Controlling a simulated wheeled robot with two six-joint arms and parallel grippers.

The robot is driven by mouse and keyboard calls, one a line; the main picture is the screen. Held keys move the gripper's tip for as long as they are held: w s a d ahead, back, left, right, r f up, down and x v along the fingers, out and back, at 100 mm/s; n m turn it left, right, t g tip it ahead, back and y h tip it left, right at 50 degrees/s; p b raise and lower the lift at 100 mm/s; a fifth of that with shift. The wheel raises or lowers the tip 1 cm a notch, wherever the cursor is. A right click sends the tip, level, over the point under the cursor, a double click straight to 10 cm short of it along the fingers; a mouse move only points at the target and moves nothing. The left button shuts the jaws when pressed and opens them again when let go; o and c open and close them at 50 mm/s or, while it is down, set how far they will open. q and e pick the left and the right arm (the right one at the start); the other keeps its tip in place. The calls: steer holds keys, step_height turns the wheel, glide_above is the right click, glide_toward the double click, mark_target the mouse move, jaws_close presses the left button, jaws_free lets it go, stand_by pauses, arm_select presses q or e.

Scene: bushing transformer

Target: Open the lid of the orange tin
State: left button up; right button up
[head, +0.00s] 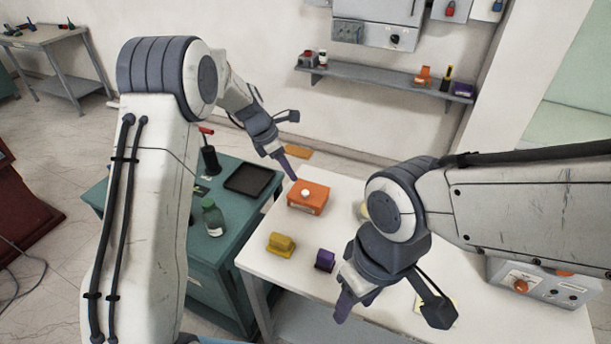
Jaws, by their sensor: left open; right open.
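The orange tin (309,206) stands on the white table with its lid on and a pale round knob (305,193) on top. My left gripper (289,166) is open and empty, above and just behind the tin's left side, apart from it as far as I can see. My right gripper (352,300) is open and empty, pointing down over the front of the table, to the right of the purple block and well away from the tin.
A yellow block (281,245) and a purple block (325,261) lie in front of the tin on the white table (262,262). A green cabinet (240,218) on the left holds a dark tray (249,180) and a green bottle (212,218). A control box (540,284) stands at right.

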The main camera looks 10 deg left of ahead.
mark_target(305, 191)
arm_select(q)
steer(key=x, duration=0.3)
steer(key=p+x, duration=0.1)
steer(key=x, duration=0.2)
steer(key=p+x, duration=0.1)
steer(key=x, duration=0.2)
steer(key=shift+d+f, duration=0.1)
steer(key=shift+d, duration=0.2)
steer(key=shift+w+d+f+p, duration=0.1)
steer(key=shift+f+p, duration=0.2)
steer(key=shift+f, duration=0.05)
jaws_close()
stand_by(0.6)
